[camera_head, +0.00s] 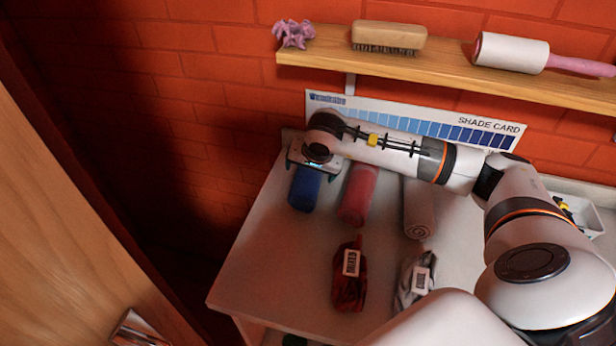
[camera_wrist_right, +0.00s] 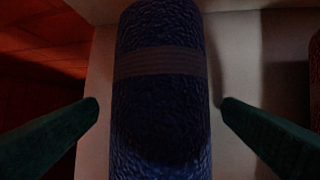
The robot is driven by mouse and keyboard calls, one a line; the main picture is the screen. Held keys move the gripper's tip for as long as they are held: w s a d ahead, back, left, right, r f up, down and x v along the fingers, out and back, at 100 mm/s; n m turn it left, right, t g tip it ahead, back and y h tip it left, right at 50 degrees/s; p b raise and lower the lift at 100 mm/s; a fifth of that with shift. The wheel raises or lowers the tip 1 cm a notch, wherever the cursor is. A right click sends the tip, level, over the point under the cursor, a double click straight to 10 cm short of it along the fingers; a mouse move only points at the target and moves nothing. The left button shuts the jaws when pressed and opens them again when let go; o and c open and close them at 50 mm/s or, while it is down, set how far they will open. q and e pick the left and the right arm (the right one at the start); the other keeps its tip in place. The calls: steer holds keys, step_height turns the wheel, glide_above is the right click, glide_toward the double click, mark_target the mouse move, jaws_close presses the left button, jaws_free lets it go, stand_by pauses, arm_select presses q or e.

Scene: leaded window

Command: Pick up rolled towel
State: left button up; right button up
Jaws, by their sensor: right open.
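Three rolled towels lie on the white tabletop: a blue one (camera_head: 304,192) at the left, a red one (camera_head: 358,194) in the middle and a grey-white one (camera_head: 419,212) at the right. My right gripper (camera_head: 311,172) is over the far part of the blue towel. In the right wrist view the blue towel (camera_wrist_right: 160,110), with a paler band across it, lies between the two dark green fingers (camera_wrist_right: 160,104). The fingers are open, with a gap on each side of the towel. My left gripper is not in view.
A dark red labelled bundle (camera_head: 349,285) and a grey labelled bundle (camera_head: 412,283) lie nearer on the table (camera_head: 278,270). A shade card (camera_head: 480,122) stands behind. A wooden shelf (camera_head: 440,72) holds a brush and a lint roller. A white tray (camera_head: 585,215) is at right.

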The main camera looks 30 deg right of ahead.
stand_by(0.4)
steer(key=c, duration=1.1)
